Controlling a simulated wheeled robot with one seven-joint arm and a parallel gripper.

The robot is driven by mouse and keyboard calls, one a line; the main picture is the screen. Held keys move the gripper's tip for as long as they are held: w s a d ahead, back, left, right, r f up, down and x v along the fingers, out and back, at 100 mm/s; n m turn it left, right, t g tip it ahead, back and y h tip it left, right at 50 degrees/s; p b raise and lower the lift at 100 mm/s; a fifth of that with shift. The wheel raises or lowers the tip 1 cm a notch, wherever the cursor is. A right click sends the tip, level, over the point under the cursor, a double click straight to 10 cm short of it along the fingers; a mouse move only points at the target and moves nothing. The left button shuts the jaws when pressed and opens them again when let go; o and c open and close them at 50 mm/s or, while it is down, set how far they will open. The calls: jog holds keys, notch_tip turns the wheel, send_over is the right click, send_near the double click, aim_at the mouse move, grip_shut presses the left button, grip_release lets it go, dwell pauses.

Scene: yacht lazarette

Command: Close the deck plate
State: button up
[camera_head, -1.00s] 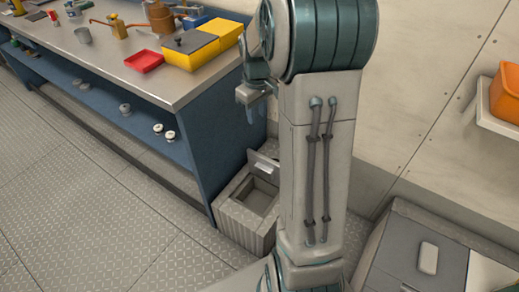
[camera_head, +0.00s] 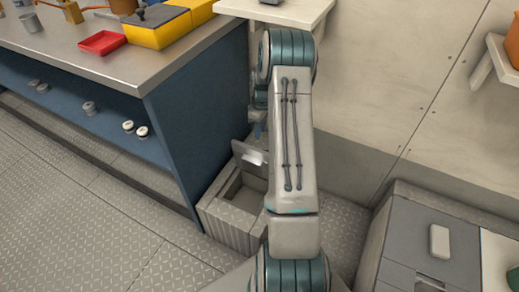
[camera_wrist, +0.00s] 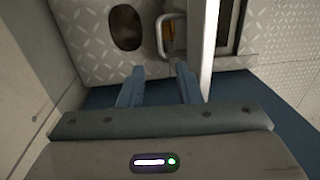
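The deck plate (camera_head: 243,152) stands open, raised upright at the back of a low grey box (camera_head: 228,228) between the workbench and the wall. The recess in the box is exposed. In the wrist view the deck plate (camera_wrist: 208,48) shows nearly edge-on as a pale upright panel. A pale U-shaped handle (camera_wrist: 161,36) is on its left, just beyond my fingers. My gripper (camera_wrist: 158,88) is open, with a gap between its two blue fingers and nothing held. In the head view my arm hides most of the gripper; a bluish fingertip shows just above the plate.
The blue workbench (camera_head: 190,120) stands close on the left, with a red tray (camera_head: 103,43) and a yellow box (camera_head: 158,32) on top. A grey locker (camera_head: 425,235) is at the lower right. A wall shelf overhangs behind my arm. The floor at left is clear.

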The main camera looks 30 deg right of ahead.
jog(key=f, duration=0.3)
jog(key=f+b, duration=0.1)
jog(key=f, duration=0.2)
jog(key=f+b, duration=0.1)
jog(key=f, duration=0.2)
jog(key=shift+s+a+f, duration=0.2)
jog(key=shift+a+f, duration=0.15)
grip_shut()
